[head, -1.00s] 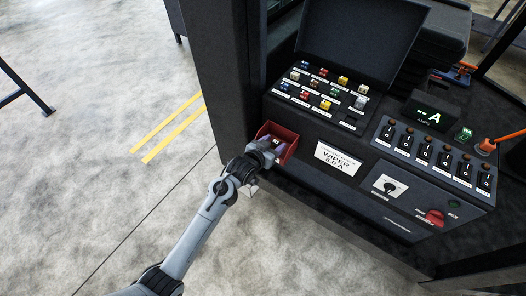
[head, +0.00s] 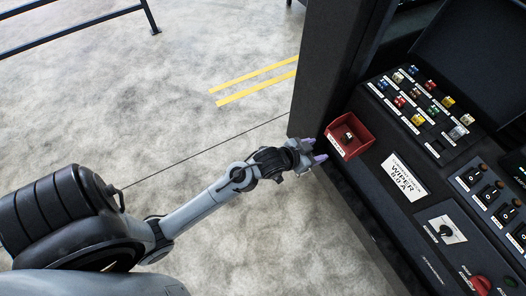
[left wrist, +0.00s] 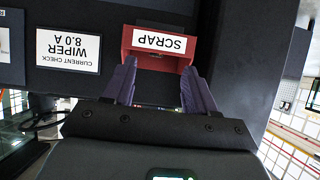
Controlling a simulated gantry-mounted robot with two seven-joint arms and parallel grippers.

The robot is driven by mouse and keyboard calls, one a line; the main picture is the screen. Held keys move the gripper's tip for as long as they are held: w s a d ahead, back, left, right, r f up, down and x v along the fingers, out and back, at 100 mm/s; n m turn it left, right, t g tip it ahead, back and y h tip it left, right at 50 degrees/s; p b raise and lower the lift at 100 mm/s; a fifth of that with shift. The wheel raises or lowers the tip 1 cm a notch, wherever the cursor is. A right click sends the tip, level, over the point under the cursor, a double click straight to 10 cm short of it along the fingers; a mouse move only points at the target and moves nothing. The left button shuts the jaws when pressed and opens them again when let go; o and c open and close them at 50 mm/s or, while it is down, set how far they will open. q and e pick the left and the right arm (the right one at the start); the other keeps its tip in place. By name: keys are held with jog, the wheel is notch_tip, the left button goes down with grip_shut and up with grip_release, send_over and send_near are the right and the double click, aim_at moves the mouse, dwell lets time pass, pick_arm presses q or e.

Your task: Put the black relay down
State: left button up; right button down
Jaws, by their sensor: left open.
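The red scrap bin (head: 331,144) hangs at the left edge of the black console in the head view. A small dark and pale piece (head: 349,137) lies inside it; it is too small for me to be sure that it is the black relay.
The console carries a panel of coloured fuses (head: 421,104), a WIPER 8.0 A card (head: 403,177), a dial (head: 446,230) and black switches (head: 473,176). A dark post (head: 333,70) stands behind the bin. The floor to the left is clear, with yellow stripes (head: 255,82).

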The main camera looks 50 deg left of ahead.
pick_arm(q)
jog(key=s+f+g, duration=0.1)
jog(key=s+g, duration=0.3)
jog(key=s, duration=0.8)
jog(key=s+f+g+y, duration=0.1)
jog(key=s+g, duration=0.3)
jog(key=s, duration=0.8)
jog(key=shift+s+a+f, duration=0.2)
jog(key=shift+s+f, duration=0.15)
jog(key=shift+f, duration=0.4)
notch_tip(320, 180, up, 22)
jog(key=p, duration=2.2)
jog(key=shift+r, duration=0.25)
jog(key=shift+f, duration=0.1)
